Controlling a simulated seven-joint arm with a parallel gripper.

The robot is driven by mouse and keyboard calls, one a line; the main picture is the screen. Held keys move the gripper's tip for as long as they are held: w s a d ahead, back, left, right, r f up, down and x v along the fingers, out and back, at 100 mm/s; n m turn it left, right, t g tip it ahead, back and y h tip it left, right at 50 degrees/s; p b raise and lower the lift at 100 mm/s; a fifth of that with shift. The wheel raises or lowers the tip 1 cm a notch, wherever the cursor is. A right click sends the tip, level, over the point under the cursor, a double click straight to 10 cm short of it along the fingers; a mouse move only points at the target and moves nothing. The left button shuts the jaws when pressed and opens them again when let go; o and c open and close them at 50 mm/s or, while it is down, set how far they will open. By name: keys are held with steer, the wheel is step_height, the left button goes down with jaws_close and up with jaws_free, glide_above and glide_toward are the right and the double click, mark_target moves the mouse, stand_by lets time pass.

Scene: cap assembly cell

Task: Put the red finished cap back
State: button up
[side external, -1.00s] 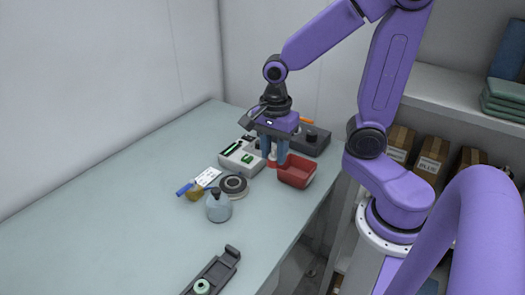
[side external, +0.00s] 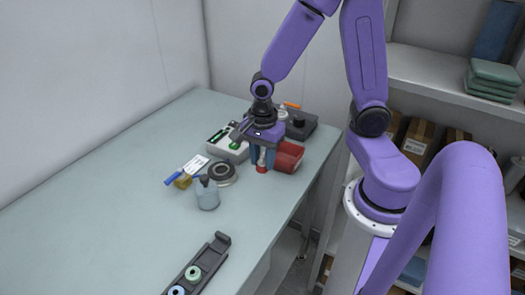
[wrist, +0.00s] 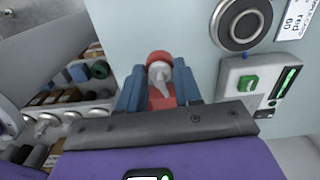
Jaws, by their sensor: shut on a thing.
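My gripper (side external: 262,157) is shut on the red finished cap (side external: 262,167), which has a red ring and a pale nozzle. In the wrist view, the cap (wrist: 158,57) sits between the two blue fingers of my gripper (wrist: 159,86), with its nozzle pointing towards the camera. The cap is just left of the red tray (side external: 289,157), near the right edge of the table. My gripper and wrist hide part of the tray. I cannot tell whether the cap touches the table.
A long dark holder (side external: 214,252) with green and blue rings lies at the front. A grey-blue bottle (side external: 207,196), a round dark-topped device (side external: 222,173) and a white box (side external: 225,146) stand to the left. A dark box (side external: 301,126) stands behind. The left table area is clear.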

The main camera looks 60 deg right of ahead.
steer(key=shift+f, duration=3)
steer(key=shift+f, duration=0.25)
steer(key=shift+f, duration=0.35)
steer(key=shift+f, duration=0.1)
steer(key=o, duration=0.8)
steer(key=shift+r, duration=3.5)
